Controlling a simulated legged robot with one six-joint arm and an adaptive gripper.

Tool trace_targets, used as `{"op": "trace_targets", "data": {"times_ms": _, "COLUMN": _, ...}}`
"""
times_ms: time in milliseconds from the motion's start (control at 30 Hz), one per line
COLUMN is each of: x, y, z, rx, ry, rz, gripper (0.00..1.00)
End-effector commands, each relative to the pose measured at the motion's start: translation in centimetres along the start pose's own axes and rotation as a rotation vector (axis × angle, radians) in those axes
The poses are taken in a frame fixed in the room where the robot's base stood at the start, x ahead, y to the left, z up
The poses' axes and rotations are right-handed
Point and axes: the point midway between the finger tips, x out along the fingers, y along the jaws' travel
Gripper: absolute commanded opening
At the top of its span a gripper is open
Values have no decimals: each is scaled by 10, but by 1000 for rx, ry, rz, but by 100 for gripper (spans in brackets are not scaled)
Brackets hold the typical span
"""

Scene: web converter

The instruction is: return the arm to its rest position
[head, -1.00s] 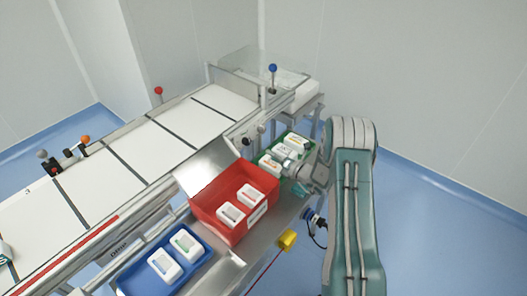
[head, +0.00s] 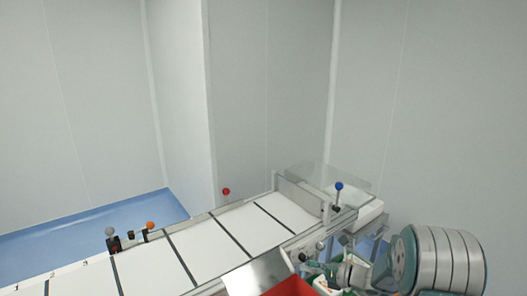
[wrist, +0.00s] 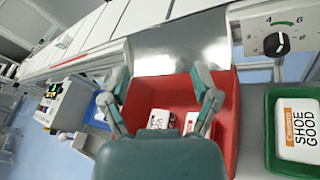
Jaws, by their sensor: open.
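My gripper (wrist: 161,80) is open and empty in the wrist view, its two teal-grey fingers spread wide apart over the red bin (wrist: 228,125). Two white packs (wrist: 158,118) lie in the bin, partly hidden behind my gripper body. In the head view my arm (head: 440,262) stands at the lower right, with its wrist end pointing left near the red bin (head: 290,287). The fingers are not clear there.
The white conveyor (head: 215,247) runs along the left, with knobbed levers. A dial panel (wrist: 283,32) and a green bin (wrist: 271,140) with a white pack stand right of the red bin. A blue tray (wrist: 100,112) is at left. The upper head view shows bare walls.

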Motion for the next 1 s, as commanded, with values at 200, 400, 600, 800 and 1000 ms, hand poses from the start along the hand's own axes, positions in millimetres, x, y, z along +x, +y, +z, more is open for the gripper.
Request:
{"op": "trace_targets", "data": {"times_ms": 200, "x": -8, "y": 85, "z": 16, "rx": -390, "ry": 223, "rz": 106, "gripper": 79}}
{"op": "trace_targets", "data": {"times_ms": 400, "x": -28, "y": 150, "z": 14, "rx": -755, "ry": 415, "rz": 207, "gripper": 79}}
{"op": "trace_targets", "data": {"times_ms": 600, "x": -58, "y": 203, "z": 6, "rx": -1127, "ry": 601, "rz": 312, "gripper": 79}}
{"op": "trace_targets", "data": {"times_ms": 800, "x": -95, "y": 242, "z": -5, "rx": -1498, "ry": 788, "rz": 422, "gripper": 79}}
{"op": "trace_targets", "data": {"times_ms": 1000, "x": -135, "y": 271, "z": -15, "rx": -1861, "ry": 982, "rz": 539, "gripper": 79}}
